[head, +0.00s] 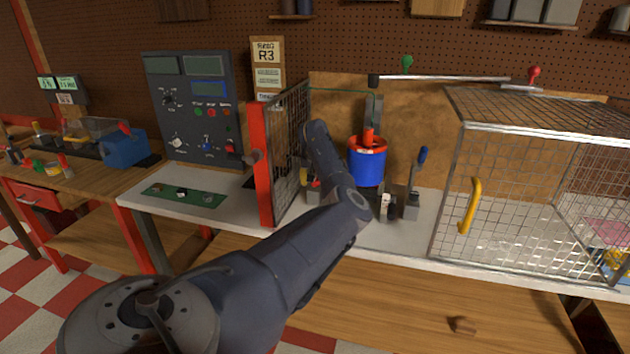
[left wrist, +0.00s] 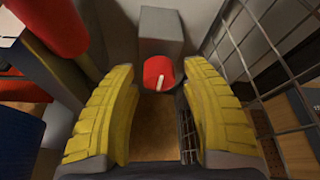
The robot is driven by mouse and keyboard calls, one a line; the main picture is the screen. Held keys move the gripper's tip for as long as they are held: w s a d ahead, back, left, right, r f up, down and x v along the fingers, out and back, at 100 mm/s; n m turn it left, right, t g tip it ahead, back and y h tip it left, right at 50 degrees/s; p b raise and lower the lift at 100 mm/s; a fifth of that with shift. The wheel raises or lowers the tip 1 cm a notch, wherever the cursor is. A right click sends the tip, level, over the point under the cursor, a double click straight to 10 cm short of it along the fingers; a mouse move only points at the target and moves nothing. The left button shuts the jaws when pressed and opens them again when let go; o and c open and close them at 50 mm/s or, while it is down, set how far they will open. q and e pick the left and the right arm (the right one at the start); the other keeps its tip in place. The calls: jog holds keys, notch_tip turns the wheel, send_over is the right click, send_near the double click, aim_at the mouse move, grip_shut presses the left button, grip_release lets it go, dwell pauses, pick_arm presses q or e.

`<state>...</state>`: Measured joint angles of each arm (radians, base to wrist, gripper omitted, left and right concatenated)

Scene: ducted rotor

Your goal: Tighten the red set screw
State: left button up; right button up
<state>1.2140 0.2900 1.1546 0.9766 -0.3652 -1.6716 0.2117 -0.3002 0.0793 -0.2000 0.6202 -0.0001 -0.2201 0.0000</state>
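The red set screw (left wrist: 159,73) shows in the left wrist view as a round red head with a pale slot mark, in front of a grey block (left wrist: 161,32). My left gripper (left wrist: 160,84) is open, with one yellow finger on each side of the screw head; I see no clear contact. In the head view my left arm hides most of this gripper and the screw. The blue rotor duct (head: 367,168) with its orange-red rim stands upright just right of my arm. My right gripper is not in view.
A red-framed mesh panel (head: 260,165) stands left of my arm. A mesh cage (head: 545,195) with a yellow handle (head: 470,205) is at right. A blue-handled lever (head: 417,175) stands beside the duct. A control panel (head: 193,105) and green board (head: 183,194) are at left.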

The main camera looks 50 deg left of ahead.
pick_arm(q)
jog(key=shift+o, duration=0.3)
jog(key=v, duration=1.2)
